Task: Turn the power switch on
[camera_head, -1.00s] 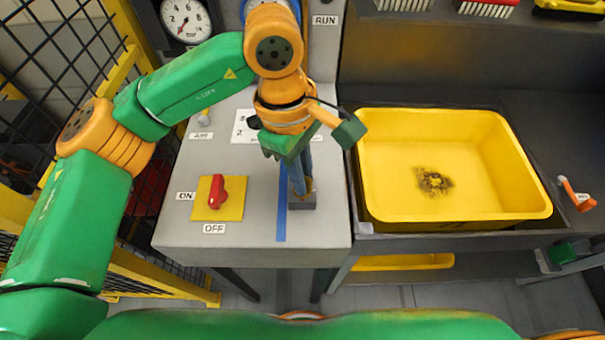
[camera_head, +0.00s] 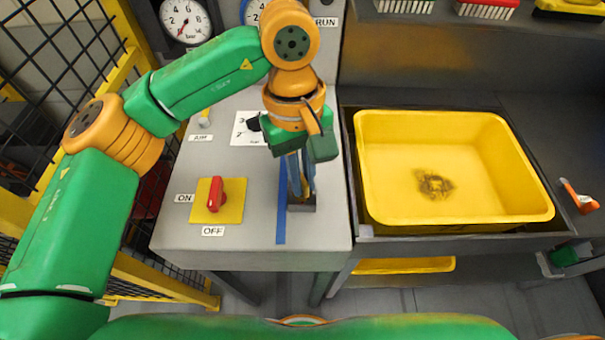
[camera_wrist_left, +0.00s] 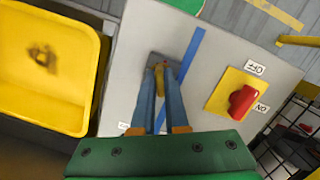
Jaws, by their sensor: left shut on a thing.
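A red rotary switch (camera_head: 215,195) sits on a yellow plate on the grey worktop, with an ON label to its left and an OFF label below. Its handle lies roughly along the up-down direction in the head view. It shows in the left wrist view (camera_wrist_left: 242,100) to the right of my fingers. My left gripper (camera_head: 300,194) points down to the right of the switch, apart from it, beyond the blue stripe. Its blue fingers (camera_wrist_left: 160,76) are shut on a small yellow-brown piece (camera_wrist_left: 160,82) at a dark grey block (camera_wrist_left: 168,66); the fingers partly hide it. My right gripper is out of view.
A blue stripe (camera_head: 281,216) runs along the worktop between switch and block. A large yellow tray (camera_head: 400,212) stands to the right. A black knob (camera_head: 254,123) and a small lever (camera_head: 204,117) sit further back. Yellow-framed mesh fencing stands left.

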